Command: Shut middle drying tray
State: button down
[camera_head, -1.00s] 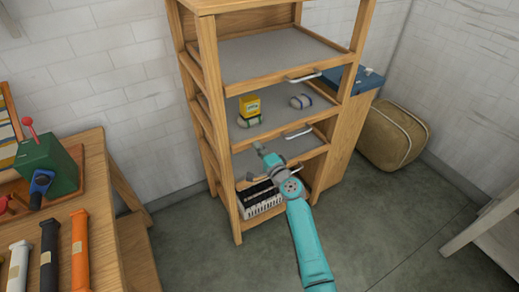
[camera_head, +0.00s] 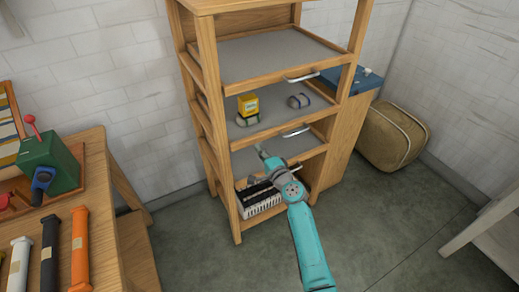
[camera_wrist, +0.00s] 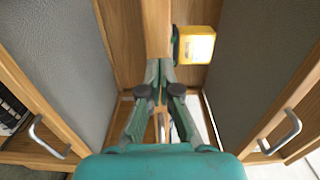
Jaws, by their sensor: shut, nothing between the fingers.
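The wooden rack (camera_head: 208,70) holds grey-bottomed trays. The middle drying tray (camera_head: 262,135) carries a yellow box and two small skeins, and its handle (camera_head: 296,132) shows at the front. Its front looks about level with the rack's posts. My gripper (camera_head: 262,151) is shut and empty at the left part of this tray's front edge. In the wrist view its fingertips (camera_wrist: 160,68) meet near the wooden edge. I cannot tell if they touch. The yellow box (camera_wrist: 195,45) stands just beyond them.
The top tray (camera_head: 268,52) is empty and has a handle. The lower tray (camera_head: 300,150) is partly hidden by my arm. A crate (camera_head: 260,207) sits on the bottom shelf. A blue-topped cabinet and a tan bag (camera_head: 392,137) stand right; a workbench stands left.

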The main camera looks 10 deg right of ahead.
jog(key=v, duration=1.1)
jog(key=shift+s+f, duration=0.15)
jog(key=shift+s, duration=0.05)
jog(key=s+d+f+n+g+h, duration=0.15)
jog(key=s+f, duration=0.35)
jog(key=s, duration=0.9)
jog(key=s+d+f+n+g+h, duration=0.1)
jog(key=s+f+n+h, duration=0.3)
jog(key=s, duration=1)
jog(key=s+r+n, duration=0.4)
jog(key=s+r, duration=0.2)
jog(key=s, duration=0.7)
jog(key=s+r+n, duration=0.5)
jog(key=s+r, duration=0.2)
jog(key=s, duration=0.6)
jog(key=shift+r, duration=0.2)
